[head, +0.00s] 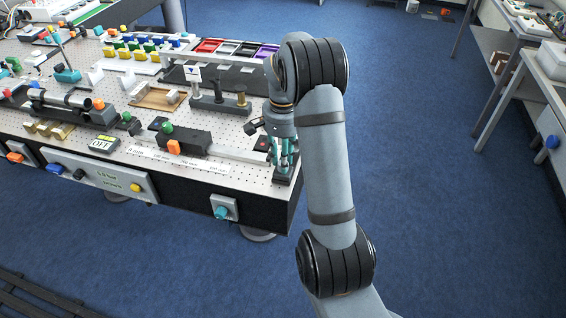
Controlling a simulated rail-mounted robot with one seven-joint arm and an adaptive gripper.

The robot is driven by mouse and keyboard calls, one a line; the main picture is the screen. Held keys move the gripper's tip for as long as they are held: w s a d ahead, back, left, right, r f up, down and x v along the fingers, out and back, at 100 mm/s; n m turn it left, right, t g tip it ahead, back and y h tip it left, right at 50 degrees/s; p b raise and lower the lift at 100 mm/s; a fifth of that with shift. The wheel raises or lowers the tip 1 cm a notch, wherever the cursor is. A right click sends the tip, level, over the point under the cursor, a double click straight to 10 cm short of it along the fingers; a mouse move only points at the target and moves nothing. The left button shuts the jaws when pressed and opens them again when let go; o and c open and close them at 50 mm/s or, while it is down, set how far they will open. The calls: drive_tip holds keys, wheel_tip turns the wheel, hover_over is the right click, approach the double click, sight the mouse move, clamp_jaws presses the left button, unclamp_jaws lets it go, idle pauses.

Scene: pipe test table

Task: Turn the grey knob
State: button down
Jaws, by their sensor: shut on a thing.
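My gripper (284,158) points down at the right front corner of the pegboard table (235,178). Its teal fingers are shut on a small part above a dark block (283,180) at that corner. The fingers and wrist hide most of this part; it stands where the grey knob appears to be, but its colour and turn angle cannot be made out. No other grey knob shows clearly.
Left of my gripper is a black unit with an orange knob (174,147) and a green knob (167,127). Dark posts (217,95) stand behind. A box with a teal knob (222,212) hangs on the table's front. Open blue floor (430,200) lies to the right.

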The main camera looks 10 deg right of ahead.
drive_tip(key=shift+m, duration=0.4)
drive_tip(key=c, duration=1.5)
unclamp_jaws()
drive_tip(key=shift+o, duration=0.2)
wheel_tip(320, 180, up, 12)
drive_tip(key=shift+f, duration=0.1)
wheel_tip(320, 180, down, 12)
drive_tip(key=shift+r, duration=0.1)
